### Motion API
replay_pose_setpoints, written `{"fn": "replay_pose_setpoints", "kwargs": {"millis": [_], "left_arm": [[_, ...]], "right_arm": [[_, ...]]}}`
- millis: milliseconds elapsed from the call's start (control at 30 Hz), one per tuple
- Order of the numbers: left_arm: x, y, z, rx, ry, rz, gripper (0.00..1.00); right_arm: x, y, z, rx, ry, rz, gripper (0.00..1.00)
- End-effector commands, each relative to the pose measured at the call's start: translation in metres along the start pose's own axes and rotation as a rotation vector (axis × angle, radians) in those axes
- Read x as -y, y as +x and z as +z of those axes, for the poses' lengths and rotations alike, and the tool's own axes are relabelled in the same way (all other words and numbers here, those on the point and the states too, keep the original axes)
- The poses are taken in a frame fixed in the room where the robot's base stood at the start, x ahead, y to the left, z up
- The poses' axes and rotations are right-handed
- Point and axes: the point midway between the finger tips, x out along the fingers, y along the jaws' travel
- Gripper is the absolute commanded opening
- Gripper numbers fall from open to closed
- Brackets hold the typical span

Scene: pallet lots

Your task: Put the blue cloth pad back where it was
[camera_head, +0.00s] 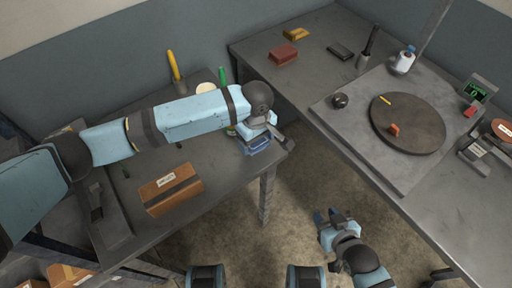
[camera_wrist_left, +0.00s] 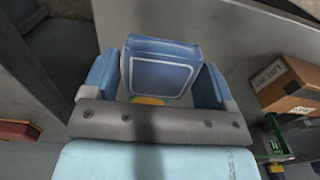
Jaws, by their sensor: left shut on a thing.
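The blue cloth pad (camera_wrist_left: 160,68), with a pale stitched border, sits between the fingers of my left gripper (camera_wrist_left: 158,84) in the left wrist view. The left gripper is shut on it. In the head view my left gripper (camera_head: 258,140) is at the right end of the left table, and the blue there is partly hidden by my wrist. My right gripper (camera_head: 328,216) hangs over the floor between the tables, with nothing visible in it; its finger gap is too small to judge.
The left table (camera_head: 218,183) bears a taped cardboard box (camera_head: 170,190), a holder with a yellow tool (camera_head: 174,66) and a pale round thing (camera_head: 206,88). The right table (camera_head: 325,55) bears a round dark disc (camera_head: 408,135), a red block (camera_head: 284,53) and a white bottle (camera_head: 404,62).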

Motion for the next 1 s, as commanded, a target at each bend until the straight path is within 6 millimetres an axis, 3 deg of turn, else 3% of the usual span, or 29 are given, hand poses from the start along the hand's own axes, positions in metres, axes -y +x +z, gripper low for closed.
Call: {"fn": "replay_pose_setpoints", "kwargs": {"millis": [167, 400, 733, 767, 833, 1000], "left_arm": [[0.0, 0.013, 0.0, 0.0, -0.001, -0.001, 0.57], [0.0, 0.045, 0.0, -0.001, 0.0, 0.0, 0.57], [0.0, 0.047, 0.0, 0.0, 0.0, 0.0, 0.57], [0.0, 0.047, 0.0, -0.001, 0.0, 0.001, 0.84], [0.0, 0.047, 0.0, -0.001, 0.0, 0.001, 1.0], [0.0, 0.047, 0.0, -0.001, 0.0, 0.001, 1.0]], "right_arm": [[0.0, 0.001, 0.0, -0.001, 0.002, 0.0, 0.38], [0.001, 0.002, 0.002, 0.002, 0.005, -0.001, 0.38], [0.001, 0.001, 0.0, 0.001, 0.005, -0.001, 0.38], [0.001, 0.001, 0.0, 0.001, 0.005, -0.001, 0.38], [0.001, 0.001, 0.0, 0.0, 0.005, -0.001, 0.38], [0.001, 0.002, 0.001, 0.0, 0.005, -0.001, 0.38]]}}
